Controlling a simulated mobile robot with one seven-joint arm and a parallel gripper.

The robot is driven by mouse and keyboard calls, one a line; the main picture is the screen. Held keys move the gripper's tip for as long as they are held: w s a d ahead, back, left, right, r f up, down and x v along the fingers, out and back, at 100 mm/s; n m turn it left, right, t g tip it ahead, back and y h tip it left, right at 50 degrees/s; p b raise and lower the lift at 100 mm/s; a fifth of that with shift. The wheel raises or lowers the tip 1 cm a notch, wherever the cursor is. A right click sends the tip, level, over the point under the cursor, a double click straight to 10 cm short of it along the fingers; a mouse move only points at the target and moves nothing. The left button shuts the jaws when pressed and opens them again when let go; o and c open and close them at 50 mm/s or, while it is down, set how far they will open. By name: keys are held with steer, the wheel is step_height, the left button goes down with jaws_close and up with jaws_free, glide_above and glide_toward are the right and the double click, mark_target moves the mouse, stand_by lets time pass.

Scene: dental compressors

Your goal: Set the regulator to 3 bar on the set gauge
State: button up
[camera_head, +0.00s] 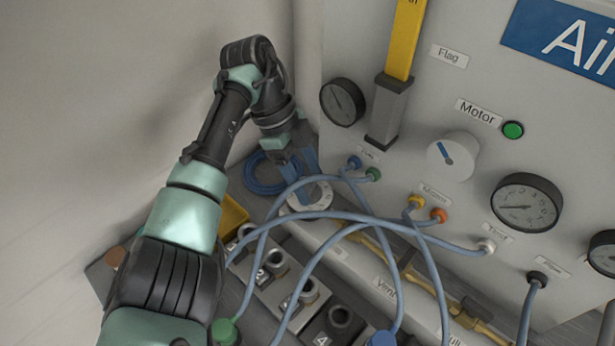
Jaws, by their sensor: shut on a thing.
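My gripper (300,180), with blue fingers, reaches down at the foot of the panel. It is shut on a pale round knob with a marked rim (318,205), which I take to be the regulator. The fingers and a blue hose hide part of the knob, and its marks are too small to read. A large black-rimmed gauge (527,202) with a numbered white face is on the panel at right. Its needle points left, toward the low end. A smaller gauge (342,102) is at upper left. I cannot tell which is the set gauge.
Blue hoses (325,215) loop in front of the panel, close to my gripper. A white knob with a blue pointer (453,155) and a green motor lamp (513,130) are on the panel. Numbered sockets (272,265) stand below. The wall at left is bare.

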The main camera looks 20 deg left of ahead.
steer(key=o, duration=1.4)
steer(key=p+v, duration=0.1)
steer(key=v, duration=1.2)
steer(key=shift+d, duration=0.1)
